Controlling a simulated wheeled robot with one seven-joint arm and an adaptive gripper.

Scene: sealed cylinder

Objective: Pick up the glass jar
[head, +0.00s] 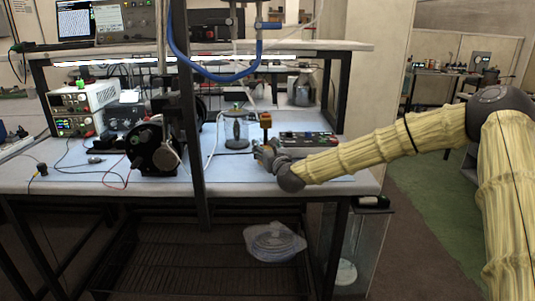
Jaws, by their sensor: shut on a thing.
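The glass jar (236,132) is a clear upright cylinder with a dark top and something dark inside. It stands on the blue mat in the middle of the bench in the head view. My gripper (258,152) is at the jar's lower right side, reaching in from the right, low over the bench. It is shut on the jar, though the fingertips are small and the contact is hard to make out. A small orange-yellow block (266,120) shows just above my gripper.
A dark panel with buttons (307,139) lies to the right. A grey container (301,92) stands behind. A shelf and a blue hose (215,77) hang above.

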